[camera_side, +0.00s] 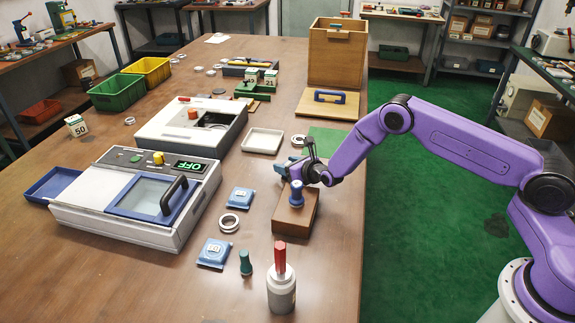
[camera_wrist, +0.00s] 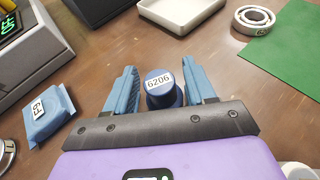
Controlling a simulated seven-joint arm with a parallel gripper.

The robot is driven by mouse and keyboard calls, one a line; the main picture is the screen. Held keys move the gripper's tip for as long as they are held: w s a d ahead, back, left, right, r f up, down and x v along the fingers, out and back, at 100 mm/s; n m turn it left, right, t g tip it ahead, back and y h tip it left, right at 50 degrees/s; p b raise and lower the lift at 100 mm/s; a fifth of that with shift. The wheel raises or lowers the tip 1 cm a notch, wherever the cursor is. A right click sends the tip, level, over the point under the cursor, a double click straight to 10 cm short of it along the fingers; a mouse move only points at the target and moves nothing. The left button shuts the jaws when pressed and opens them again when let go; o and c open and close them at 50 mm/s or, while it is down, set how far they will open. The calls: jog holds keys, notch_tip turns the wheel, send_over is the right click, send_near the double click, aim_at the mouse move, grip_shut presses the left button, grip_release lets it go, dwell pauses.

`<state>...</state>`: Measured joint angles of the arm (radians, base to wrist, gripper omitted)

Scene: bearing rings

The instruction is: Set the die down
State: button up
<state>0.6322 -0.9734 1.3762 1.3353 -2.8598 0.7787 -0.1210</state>
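The die is a dark blue knobbed piece with a white label reading 6206 (camera_wrist: 162,90). In the side view the blue die (camera_side: 296,195) appears upright at the brown wooden block (camera_side: 292,218); its foot cannot be made out clearly. My gripper (camera_wrist: 161,80) has its two blue fingers spread on either side of the die, with a visible gap at the left finger and a very narrow one at the right. In the side view my gripper (camera_side: 296,170) is just behind the die, over the block's far end.
A green die (camera_side: 246,263) and a grey bottle with a red top (camera_side: 281,285) stand nearer the front. Blue packets (camera_side: 214,252), a bearing ring (camera_side: 229,222), a heater marked OFF (camera_side: 140,195) and a pale tray (camera_side: 262,141) lie left. A green mat (camera_side: 328,140) lies behind.

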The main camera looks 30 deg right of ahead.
jog(key=shift+s+a+f, duration=0.1)
jog(key=shift+s+f, duration=0.1)
jog(key=shift+f, duration=0.1)
jog(key=shift+r, duration=0.3)
jog(key=v, duration=0.8)
jog(key=r+v, duration=0.1)
jog(key=v, duration=0.3)
jog(key=shift+w, duration=0.15)
jog(key=shift+r, duration=0.1)
